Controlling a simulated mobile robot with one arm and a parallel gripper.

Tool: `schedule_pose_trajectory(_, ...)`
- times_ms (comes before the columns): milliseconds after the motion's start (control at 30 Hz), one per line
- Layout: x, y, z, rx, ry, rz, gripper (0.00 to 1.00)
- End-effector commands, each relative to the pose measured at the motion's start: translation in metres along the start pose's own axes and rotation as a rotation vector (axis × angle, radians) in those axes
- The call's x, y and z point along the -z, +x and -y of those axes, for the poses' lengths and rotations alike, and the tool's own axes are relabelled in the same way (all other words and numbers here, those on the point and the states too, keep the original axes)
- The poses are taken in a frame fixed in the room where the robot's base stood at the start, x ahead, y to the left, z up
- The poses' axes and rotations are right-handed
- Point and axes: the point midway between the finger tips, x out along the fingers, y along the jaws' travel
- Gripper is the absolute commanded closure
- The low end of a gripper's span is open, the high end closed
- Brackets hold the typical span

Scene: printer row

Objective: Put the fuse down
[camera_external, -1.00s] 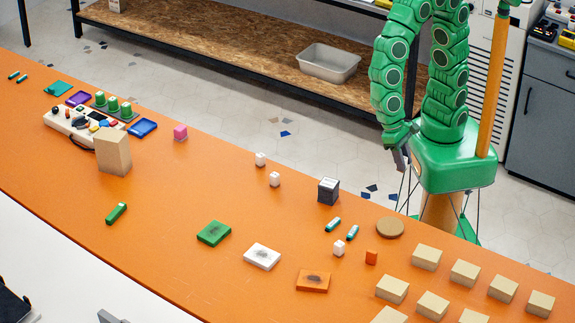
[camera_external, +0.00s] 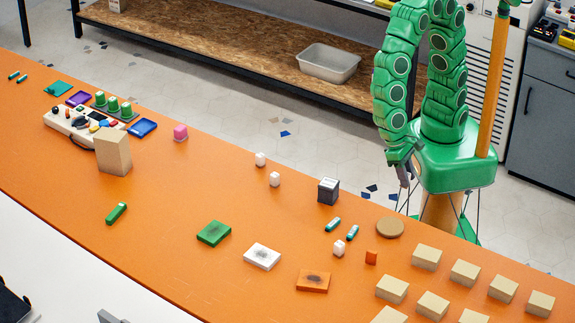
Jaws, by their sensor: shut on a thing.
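My gripper (camera_external: 405,177) hangs from the green arm at the right, beyond the far edge of the orange table and above the cork disc as seen in the picture. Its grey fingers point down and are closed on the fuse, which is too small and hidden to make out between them. Two small teal cylinders with pale bands lie on the table, one on the left (camera_external: 333,224) and one on the right (camera_external: 352,232), left of the cork disc (camera_external: 390,227).
Several tan blocks (camera_external: 427,257) fill the right end. Green, white and orange pads (camera_external: 313,281) lie in front. The table's middle (camera_external: 200,185) is clear.

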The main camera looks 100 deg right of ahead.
Motion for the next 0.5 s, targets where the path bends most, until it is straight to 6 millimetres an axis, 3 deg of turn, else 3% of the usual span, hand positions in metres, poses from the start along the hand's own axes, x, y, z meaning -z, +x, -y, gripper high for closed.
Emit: schedule_pose_trajectory(500,0.013,0.035,0.049,0.002,0.001,0.001,0.98)
